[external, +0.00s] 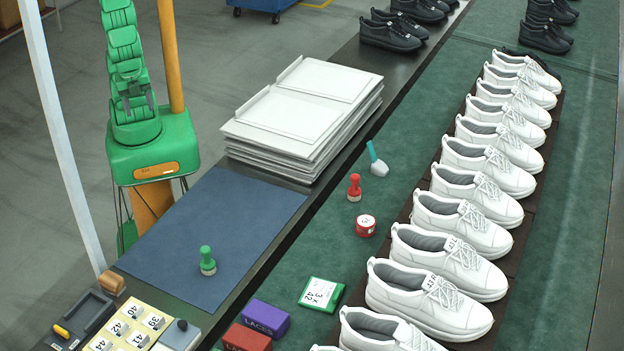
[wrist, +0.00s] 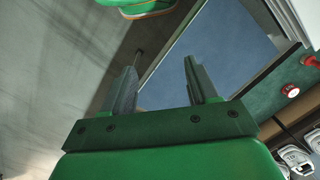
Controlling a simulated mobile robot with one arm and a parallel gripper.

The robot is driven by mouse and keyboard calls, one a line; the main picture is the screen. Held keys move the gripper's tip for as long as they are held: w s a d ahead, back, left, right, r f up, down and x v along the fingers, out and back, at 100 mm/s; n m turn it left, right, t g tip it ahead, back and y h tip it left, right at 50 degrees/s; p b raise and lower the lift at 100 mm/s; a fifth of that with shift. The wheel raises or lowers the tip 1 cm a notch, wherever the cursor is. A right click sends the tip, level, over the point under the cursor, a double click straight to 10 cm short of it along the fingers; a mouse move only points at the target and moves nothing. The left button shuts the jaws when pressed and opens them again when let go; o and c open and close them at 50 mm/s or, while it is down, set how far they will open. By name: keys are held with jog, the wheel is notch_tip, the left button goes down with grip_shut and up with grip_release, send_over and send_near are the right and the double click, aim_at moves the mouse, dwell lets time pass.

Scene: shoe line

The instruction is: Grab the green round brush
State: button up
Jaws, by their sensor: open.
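A small green round-knobbed piece (external: 207,261), shaped like a round brush or stamp, stands upright on the blue mat (external: 245,205) in the external view. I do not see it in the wrist view. Another piece with a teal handle and a pale round head (external: 377,160) rests on the green belt, its handle tilted up. The blue mat (wrist: 225,45) lies beyond the fingers there.
A row of white shoes (external: 470,222) lines the belt. A red stamp (external: 354,188), red tin (external: 365,225), green-edged card box (external: 321,294) and purple laces box (external: 265,318) lie nearby. Stacked white boards (external: 300,110) stand behind the mat. Most of the mat is clear.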

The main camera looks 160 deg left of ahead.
jog(key=w+a+f+m+t+y, duration=0.2)
jog(key=w+a+f+t, duration=0.2)
jog(key=w+a, duration=1)
jog(key=w+a+f+m+t+y, duration=0.1)
jog(key=w+a+f+t+y, duration=0.2)
jog(key=w+a, duration=1.1)
jog(key=w+d+f+m+t+h, duration=0.2)
jog(key=w+d+f+h, duration=0.15)
jog(key=w, duration=0.45)
jog(key=m+t+h, duration=0.1)
jog(key=m+h, duration=0.3)
jog(key=h, duration=0.6)
send_near(204, 266)
jog(key=w, duration=0.1)
jog(key=w+a, duration=0.1)
jog(key=shift+w+r, duration=0.25)
jog(key=shift+w, duration=0.1)
jog(key=shift+s+d+f+h, duration=0.15)
jog(key=shift+s+d+h, duration=0.3)
jog(key=shift+d+h, duration=0.1)
jog(key=shift+x, duration=1.35)
jog(key=shift+w+d+f, duration=0.25)
jog(key=shift+w+d, duration=0.25)
jog(key=shift+d, duration=0.25)
jog(key=shift+w+d+f, duration=0.2)
jog(key=shift+w+d, duration=0.25)
jog(key=shift+d, duration=0.25)
jog(key=shift+x, duration=0.8)
